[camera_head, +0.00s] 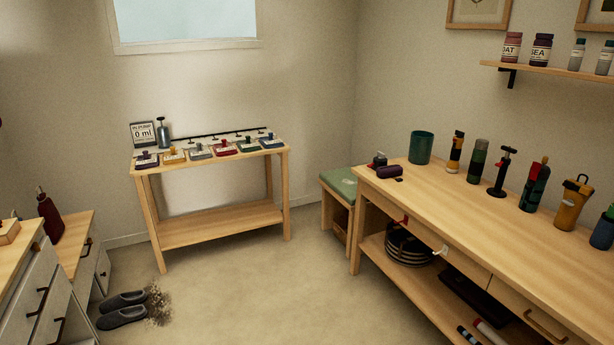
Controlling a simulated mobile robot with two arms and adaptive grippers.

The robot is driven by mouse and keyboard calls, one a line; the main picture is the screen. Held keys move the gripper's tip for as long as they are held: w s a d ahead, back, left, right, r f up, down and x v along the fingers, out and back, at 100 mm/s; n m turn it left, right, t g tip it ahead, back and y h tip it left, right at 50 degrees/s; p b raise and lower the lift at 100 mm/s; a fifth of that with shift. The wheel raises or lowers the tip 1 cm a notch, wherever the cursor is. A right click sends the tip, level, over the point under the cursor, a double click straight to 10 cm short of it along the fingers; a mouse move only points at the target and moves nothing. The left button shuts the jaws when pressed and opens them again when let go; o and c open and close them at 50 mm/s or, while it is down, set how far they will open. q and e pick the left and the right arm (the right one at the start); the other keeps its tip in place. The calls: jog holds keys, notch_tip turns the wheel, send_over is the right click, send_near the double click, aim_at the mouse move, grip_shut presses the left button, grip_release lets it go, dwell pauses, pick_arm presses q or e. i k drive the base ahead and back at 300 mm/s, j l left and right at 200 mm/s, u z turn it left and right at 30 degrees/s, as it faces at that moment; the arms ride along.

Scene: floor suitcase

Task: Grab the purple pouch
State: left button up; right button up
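A small dark purple, rounded object (389,171) that looks like the pouch lies on the wooden workbench (455,200) at the right, near its far left corner. A small black item with a red part (378,159) sits right behind it, and a small dark flat piece lies at its front right. Neither of my grippers shows in the head view.
A green cup (421,147) and several upright bottles and tools line the workbench's back. A green-cushioned stool (340,183) stands at its far end. Slippers (123,309) lie on the floor at left; the middle floor is clear.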

aim_at(394, 170)
jog(key=i+z, duration=0.25)
jog(key=i, duration=0.15)
jog(key=i+j+z, duration=0.15)
jog(key=i+z, duration=0.15)
jog(key=i+j+z, duration=0.25)
jog(key=i, duration=0.2)
jog(key=i+j+z, duration=0.1)
jog(key=z, duration=0.3)
jog(key=i+j+z, duration=0.1)
jog(key=z, duration=0.35)
jog(key=j+z, duration=0.2)
jog(key=z, duration=0.2)
jog(key=i+j, duration=0.05)
